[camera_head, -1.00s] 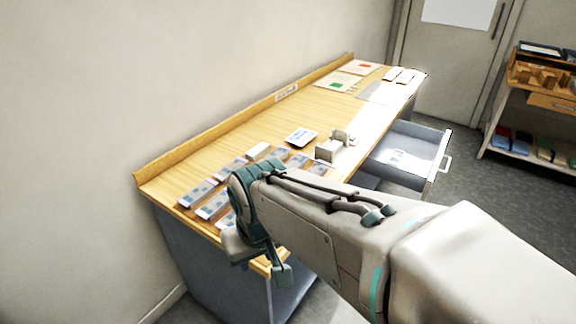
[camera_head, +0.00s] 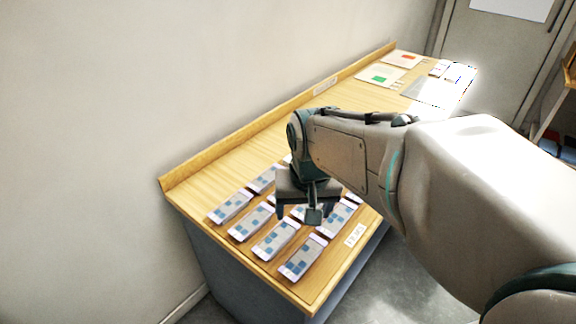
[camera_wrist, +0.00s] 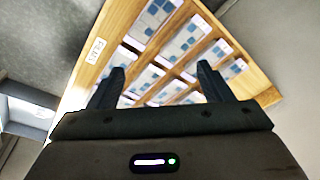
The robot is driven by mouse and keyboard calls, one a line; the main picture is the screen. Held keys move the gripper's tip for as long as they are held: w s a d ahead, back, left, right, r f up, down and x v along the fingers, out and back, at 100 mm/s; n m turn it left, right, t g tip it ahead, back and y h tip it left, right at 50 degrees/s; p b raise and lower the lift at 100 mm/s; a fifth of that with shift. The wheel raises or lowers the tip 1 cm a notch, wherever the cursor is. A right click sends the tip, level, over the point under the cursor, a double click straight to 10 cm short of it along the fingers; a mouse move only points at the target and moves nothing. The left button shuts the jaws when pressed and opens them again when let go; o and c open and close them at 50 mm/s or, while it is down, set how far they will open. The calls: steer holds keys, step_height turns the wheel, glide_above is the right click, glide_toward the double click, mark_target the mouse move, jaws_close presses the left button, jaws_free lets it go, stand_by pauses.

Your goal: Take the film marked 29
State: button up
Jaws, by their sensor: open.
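Several films lie in rows on the near end of the wooden table (camera_head: 290,125). Each is a pale strip with blue squares and a pinkish end; one lies at the near front corner (camera_head: 303,258), one left of it (camera_head: 275,240), and one at the left (camera_head: 231,207). The numbers are too small to read, so I cannot tell which is marked 29. My gripper (camera_head: 307,212) hangs over the rows and hides some films. In the wrist view my gripper (camera_wrist: 160,85) is open, with films showing between and beyond its fingers. Nothing is held.
A small white label (camera_head: 355,235) sits at the table's right front edge. A raised wooden rim (camera_head: 250,125) runs along the wall side. Cards with a red patch (camera_head: 402,60) and a green patch (camera_head: 380,77) lie at the far end.

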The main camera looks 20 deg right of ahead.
steer(key=w+d+f+m+g+p, duration=0.1)
steer(key=w+d+f+m, duration=0.1)
steer(key=w+d+m, duration=0.45)
steer(key=w+d+f+m+g, duration=0.1)
steer(key=w+d+f+m, duration=0.15)
steer(key=w, duration=0.75)
step_height(320, 180, down, 7)
steer(key=shift+d+f, duration=0.1)
steer(key=shift+d, duration=0.05)
steer(key=shift+w+d+f+p, duration=0.1)
steer(key=shift+w+f+p, duration=0.1)
steer(key=shift+f, duration=0.7)
steer(key=shift+w+a+f+p, duration=0.15)
steer(key=shift+f+p, duration=0.1)
steer(key=shift+f, duration=0.65)
steer(key=shift+w+d+f+p, duration=0.15)
steer(key=shift+f+p, duration=0.05)
steer(key=shift+f, duration=0.7)
steer(key=c, duration=1)
